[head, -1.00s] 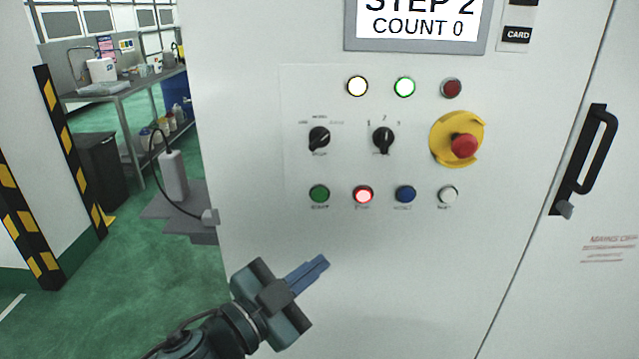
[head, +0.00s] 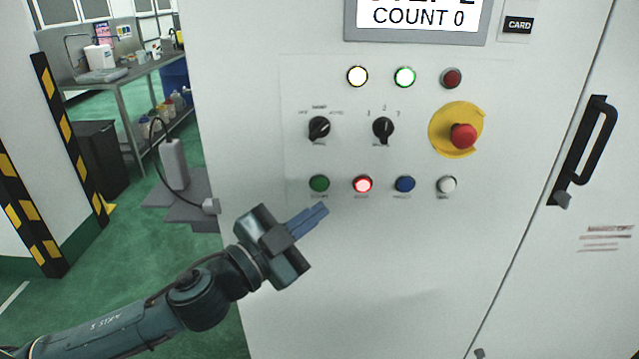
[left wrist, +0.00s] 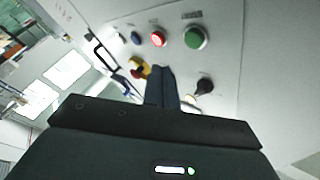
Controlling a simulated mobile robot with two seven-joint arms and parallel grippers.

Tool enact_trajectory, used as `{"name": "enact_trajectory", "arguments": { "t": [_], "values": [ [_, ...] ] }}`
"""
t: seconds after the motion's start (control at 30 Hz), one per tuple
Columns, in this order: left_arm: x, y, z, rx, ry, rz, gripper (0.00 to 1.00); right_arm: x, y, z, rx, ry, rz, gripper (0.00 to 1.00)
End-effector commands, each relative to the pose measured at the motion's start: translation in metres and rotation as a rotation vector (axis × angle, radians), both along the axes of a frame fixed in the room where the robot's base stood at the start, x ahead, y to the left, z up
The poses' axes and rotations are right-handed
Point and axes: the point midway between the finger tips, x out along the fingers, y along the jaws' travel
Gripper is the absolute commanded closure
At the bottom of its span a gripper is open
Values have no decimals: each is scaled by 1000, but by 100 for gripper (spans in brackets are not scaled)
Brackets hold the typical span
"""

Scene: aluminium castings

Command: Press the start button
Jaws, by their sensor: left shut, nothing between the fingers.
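The green start button (head: 319,184) is at the left end of the lower button row on the white cabinet panel. It also shows in the left wrist view (left wrist: 195,38), ahead of the fingertips and a little to their right. My left gripper (head: 322,209) is shut and empty. In the head view its blue fingertips are just below the green button, and they look apart from it. The gripper also shows in the left wrist view (left wrist: 160,72). My right gripper is in neither view.
Beside the green button are a lit red button (head: 362,184), a blue button (head: 404,184) and a white button (head: 446,184). Above are two black selector knobs (head: 319,128) and a red emergency stop (head: 463,136) on a yellow plate. A black door handle (head: 584,150) is at right.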

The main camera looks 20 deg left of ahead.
Motion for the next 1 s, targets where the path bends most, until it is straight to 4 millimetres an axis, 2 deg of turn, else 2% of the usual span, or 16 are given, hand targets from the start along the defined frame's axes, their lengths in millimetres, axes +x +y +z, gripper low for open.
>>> {"name": "enact_trajectory", "arguments": {
  "t": [0.1, 0.33, 1.0],
  "values": [
    [17, 5, 2, 1, -3, 1, 100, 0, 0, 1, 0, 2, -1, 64],
    [36, 10, 1, -2, 0, 1, 100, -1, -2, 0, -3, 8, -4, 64],
    [40, 12, 0, -1, 0, -1, 100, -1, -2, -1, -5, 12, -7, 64]
  ]
}}
